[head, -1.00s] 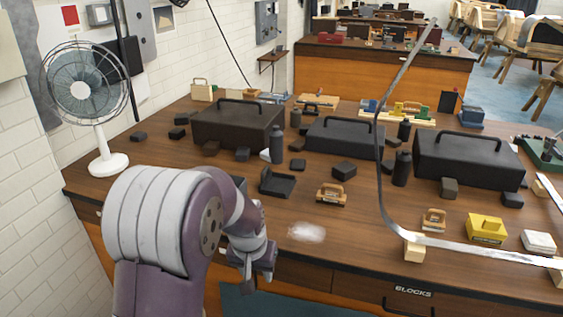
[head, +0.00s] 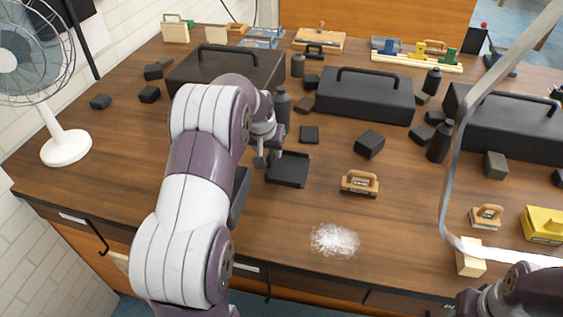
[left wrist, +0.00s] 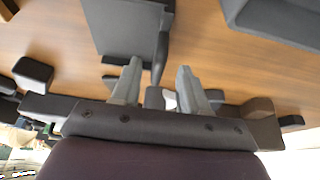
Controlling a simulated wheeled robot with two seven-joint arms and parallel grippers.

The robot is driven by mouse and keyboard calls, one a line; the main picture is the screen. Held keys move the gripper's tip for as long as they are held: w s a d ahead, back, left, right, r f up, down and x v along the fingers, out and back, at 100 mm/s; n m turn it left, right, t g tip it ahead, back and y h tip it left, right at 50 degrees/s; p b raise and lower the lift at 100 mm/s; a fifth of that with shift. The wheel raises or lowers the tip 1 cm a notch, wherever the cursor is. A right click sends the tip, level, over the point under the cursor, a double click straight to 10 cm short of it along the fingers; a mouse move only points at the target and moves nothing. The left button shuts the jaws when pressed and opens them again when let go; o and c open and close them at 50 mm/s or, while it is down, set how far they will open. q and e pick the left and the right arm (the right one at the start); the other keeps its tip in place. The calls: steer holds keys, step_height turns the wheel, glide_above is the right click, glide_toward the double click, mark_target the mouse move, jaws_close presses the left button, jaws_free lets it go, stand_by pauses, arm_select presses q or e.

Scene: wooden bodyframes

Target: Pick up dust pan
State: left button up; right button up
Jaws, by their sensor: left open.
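The dust pan (head: 290,172) is a flat black tray with a low rim, lying on the wooden table in the head view. A dark flat piece that looks like the pan (left wrist: 122,28) fills the upper left of the left wrist view. My left gripper (head: 266,160) is just left of the pan's back left corner, low over the table.
White powder (head: 334,240) lies near the table's front edge. A wood-handled brush (head: 360,184) is right of the pan. A black bottle (head: 282,106) and toolbox (head: 225,68) stand behind. A dark piece (head: 240,194) is partly hidden by my arm. A metal strip (head: 458,150) rises at right.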

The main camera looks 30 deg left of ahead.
mark_target(289, 161)
arm_select(q)
steer(key=p+x, duration=0.1)
steer(key=x, duration=0.4)
steer(key=shift+f, duration=0.15)
jaws_close()
